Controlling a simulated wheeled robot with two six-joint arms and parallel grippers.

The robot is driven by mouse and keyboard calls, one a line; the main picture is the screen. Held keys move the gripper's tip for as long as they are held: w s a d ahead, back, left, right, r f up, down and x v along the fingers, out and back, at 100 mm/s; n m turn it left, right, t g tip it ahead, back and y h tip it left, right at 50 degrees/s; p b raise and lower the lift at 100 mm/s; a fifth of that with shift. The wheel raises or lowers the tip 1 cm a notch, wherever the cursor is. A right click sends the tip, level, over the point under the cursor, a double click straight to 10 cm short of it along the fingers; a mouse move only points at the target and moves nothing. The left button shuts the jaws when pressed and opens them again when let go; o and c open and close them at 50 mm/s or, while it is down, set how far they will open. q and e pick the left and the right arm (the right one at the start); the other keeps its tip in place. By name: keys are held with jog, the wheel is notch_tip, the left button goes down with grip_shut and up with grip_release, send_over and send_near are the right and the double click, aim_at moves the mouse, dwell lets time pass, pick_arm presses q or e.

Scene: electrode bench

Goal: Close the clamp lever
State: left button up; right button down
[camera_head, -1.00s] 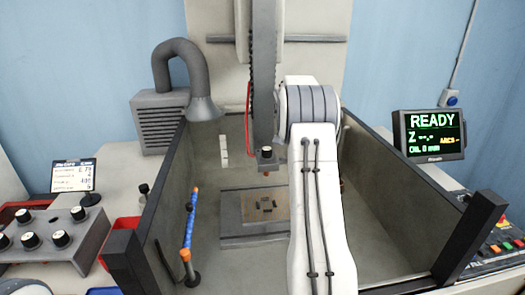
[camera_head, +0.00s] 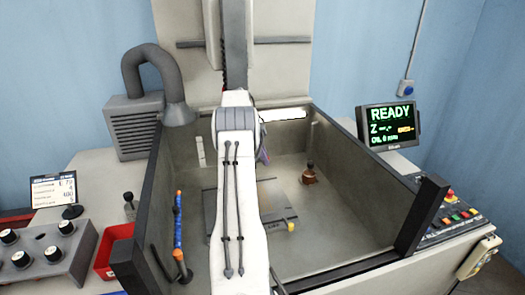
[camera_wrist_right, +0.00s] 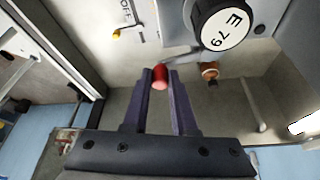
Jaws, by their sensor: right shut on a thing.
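In the right wrist view, the clamp lever is a grey bar (camera_wrist_right: 188,53) with a red knob (camera_wrist_right: 160,77) at its end. It runs toward a round black-rimmed white face marked "E 79" (camera_wrist_right: 222,24). My right gripper (camera_wrist_right: 162,73) is shut on the red knob, with one dark purple finger on each side. In the head view, my right arm crosses the middle of the tank and hides the lever and spindle head. Only a bit of purple finger (camera_head: 263,157) shows beside the arm. My left gripper is not in view.
Grey tank walls (camera_head: 350,175) surround the work area. A grey plate (camera_head: 280,205) with a yellow knob (camera_head: 291,227) lies on the tank floor. A copper-coloured electrode (camera_head: 310,176) stands to the right. A blue hose (camera_head: 178,225) rises at the left. The right tank floor is mostly clear.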

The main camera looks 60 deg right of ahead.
jog(key=m+p, duration=0.1)
jog(key=w+m+y+p, duration=0.1)
jog(key=shift+a+r+m+g, duration=0.15)
jog(key=shift+a+m+g, duration=0.15)
jog(key=shift+a, duration=0.1)
dwell(0.4)
jog(key=c, duration=0.7)
grip_release()
jog(key=shift+a, duration=0.1)
